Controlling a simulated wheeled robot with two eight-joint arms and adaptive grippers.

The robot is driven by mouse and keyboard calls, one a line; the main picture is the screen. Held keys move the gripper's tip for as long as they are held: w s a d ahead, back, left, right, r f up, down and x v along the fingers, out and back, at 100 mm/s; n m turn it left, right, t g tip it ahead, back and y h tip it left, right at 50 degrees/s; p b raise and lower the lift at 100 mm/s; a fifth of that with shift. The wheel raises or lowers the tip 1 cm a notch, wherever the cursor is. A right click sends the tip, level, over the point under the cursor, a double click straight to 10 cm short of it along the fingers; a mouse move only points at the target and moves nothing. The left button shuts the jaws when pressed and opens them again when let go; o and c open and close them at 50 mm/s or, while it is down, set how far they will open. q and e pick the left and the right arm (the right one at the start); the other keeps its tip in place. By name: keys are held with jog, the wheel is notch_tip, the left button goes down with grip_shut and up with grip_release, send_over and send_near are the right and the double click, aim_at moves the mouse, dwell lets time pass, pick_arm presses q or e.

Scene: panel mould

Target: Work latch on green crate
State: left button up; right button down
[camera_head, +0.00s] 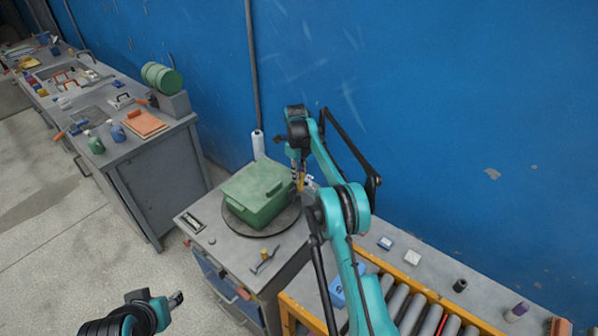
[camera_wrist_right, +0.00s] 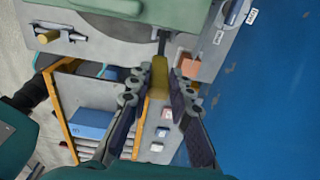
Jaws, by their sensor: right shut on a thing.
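The green crate (camera_head: 262,185) sits with its lid closed on a round dark turntable (camera_head: 236,222) on a grey cabinet. Its edge shows at the top of the right wrist view (camera_wrist_right: 180,14). My right gripper (camera_head: 299,180) is beside the crate's right side. In the right wrist view its fingers (camera_wrist_right: 158,88) are shut on a yellow handle (camera_wrist_right: 158,76), with a dark shaft extending toward the crate. I cannot tell whether this is the latch or a separate tool. My left gripper (camera_head: 176,300) is low in the head view, away from the crate; its finger gap is unclear.
A yellow-handled tool (camera_head: 262,262) lies on the cabinet top in front of the turntable. A white bottle (camera_head: 258,144) stands behind the crate near the blue wall. A roller conveyor (camera_head: 415,305) is at lower right. A workbench (camera_head: 150,150) with several items stands left.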

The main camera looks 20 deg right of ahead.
pick_arm(q)
jog(key=shift+w+a+r, duration=0.2)
jog(key=shift+w+r, duration=0.05)
jog(key=shift+w, duration=0.05)
pick_arm(e)
jog(key=shift+w+a+g, duration=0.3)
jog(key=c, duration=1.7)
grip_release()
jog(key=shift+c, duration=0.2)
jog(key=o, duration=0.4)
pick_arm(q)
jog(key=shift+w, duration=0.15)
pick_arm(e)
jog(key=shift+w, duration=0.1)
